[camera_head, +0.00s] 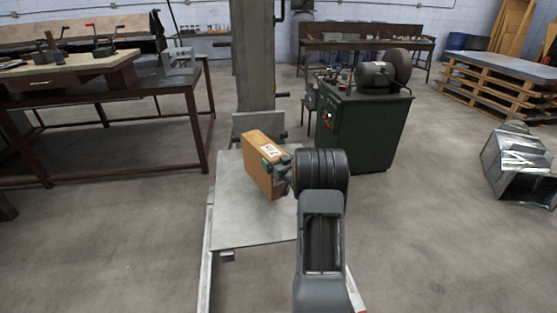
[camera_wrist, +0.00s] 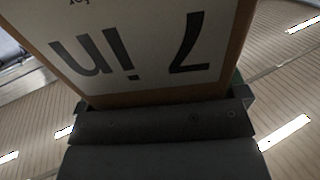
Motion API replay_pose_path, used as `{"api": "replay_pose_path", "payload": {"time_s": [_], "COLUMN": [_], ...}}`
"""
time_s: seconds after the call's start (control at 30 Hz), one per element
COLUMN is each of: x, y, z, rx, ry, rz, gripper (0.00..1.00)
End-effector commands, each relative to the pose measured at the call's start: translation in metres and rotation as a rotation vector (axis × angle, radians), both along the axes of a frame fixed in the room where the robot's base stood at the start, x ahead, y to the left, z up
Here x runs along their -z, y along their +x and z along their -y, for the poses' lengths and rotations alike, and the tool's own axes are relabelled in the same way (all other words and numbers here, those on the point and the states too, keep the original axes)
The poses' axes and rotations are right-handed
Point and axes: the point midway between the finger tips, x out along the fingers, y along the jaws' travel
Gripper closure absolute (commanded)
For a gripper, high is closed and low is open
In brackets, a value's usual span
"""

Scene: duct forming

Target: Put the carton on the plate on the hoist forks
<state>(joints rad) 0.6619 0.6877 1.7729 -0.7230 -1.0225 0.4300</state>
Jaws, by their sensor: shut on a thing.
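The carton (camera_head: 259,162) is a brown cardboard box with a white label. My gripper (camera_head: 277,167) is shut on its right side in the head view. The carton is held upright, slightly turned, over the grey plate (camera_head: 240,222) on the hoist forks. I cannot tell for sure whether its bottom touches the plate. In the wrist view the carton's label (camera_wrist: 140,45) fills the upper middle, upside down, with "7 in" on it. The jaws (camera_wrist: 165,118) press against the carton below the label. My arm hides the plate's right part.
The hoist mast (camera_head: 254,60) rises behind the plate. A green cabinet with a grinder (camera_head: 362,125) stands right of it. A workbench (camera_head: 100,85) is at the left. A shiny metal duct piece (camera_head: 520,165) lies on the floor at the right. The plate's front is bare.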

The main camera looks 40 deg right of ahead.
Motion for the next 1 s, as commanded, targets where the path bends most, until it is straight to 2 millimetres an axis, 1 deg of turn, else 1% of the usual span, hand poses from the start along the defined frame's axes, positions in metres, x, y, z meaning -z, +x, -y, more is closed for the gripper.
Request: {"api": "replay_pose_path", "payload": {"time_s": [0.03, 0.1, 0.3, 0.57, 0.8, 1.0], "x": [0.002, 0.008, 0.017, 0.026, 0.053, 0.056], "y": [0.007, 0.012, 0.022, 0.028, 0.028, 0.028], "z": [0.0, -0.001, -0.001, -0.002, -0.002, -0.002], "rx": [-0.002, -0.003, -0.004, -0.005, -0.005, -0.005], "ry": [-0.004, -0.003, -0.005, -0.004, -0.003, -0.005], "rz": [0.012, 0.013, 0.014, 0.013, 0.012, 0.014], "gripper": [0.82, 0.82, 0.82, 0.82, 0.82, 0.82]}}
